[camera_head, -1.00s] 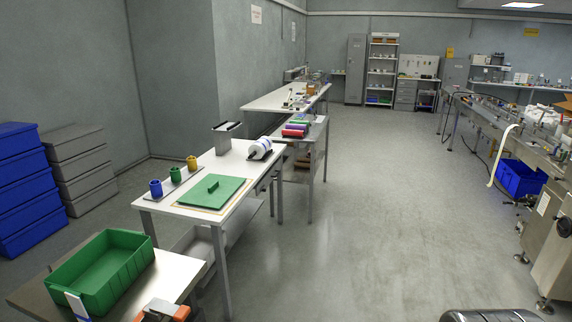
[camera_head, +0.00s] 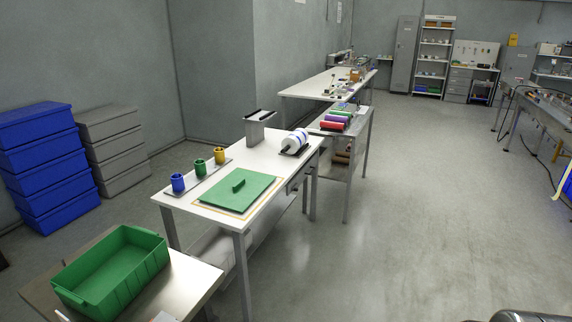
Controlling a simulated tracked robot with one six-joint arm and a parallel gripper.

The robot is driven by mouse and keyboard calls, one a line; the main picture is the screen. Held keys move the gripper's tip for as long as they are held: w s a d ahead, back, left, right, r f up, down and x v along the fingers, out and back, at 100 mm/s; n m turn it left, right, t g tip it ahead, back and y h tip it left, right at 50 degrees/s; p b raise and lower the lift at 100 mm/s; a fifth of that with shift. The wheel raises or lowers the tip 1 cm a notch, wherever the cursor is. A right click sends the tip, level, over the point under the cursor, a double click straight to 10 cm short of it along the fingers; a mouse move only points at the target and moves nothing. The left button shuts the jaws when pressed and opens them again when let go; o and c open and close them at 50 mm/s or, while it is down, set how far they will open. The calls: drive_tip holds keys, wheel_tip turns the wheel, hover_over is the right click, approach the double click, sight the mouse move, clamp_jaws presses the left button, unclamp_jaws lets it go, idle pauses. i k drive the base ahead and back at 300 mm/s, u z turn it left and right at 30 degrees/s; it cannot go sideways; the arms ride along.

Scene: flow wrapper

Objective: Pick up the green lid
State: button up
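The green lid (camera_head: 239,191) is a flat green rectangular plate with a raised bar handle on top. It lies flat on the white table (camera_head: 270,151) near its front end, on a thin yellowish outline. A green open bin (camera_head: 112,271) stands on a metal-topped table at the lower left, apart from the lid. My gripper does not show in this view. Nothing covers the lid.
Blue, green and yellow cups (camera_head: 219,155) stand on a grey strip beside the lid. A white roll (camera_head: 297,141) and a grey holder (camera_head: 258,127) sit farther back. Blue crates (camera_head: 45,167) are stacked at left. The floor (camera_head: 430,200) to the right is clear.

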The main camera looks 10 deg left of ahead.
sight(236, 191)
drive_tip(key=i, duration=2.75)
drive_tip(key=u, duration=2.35)
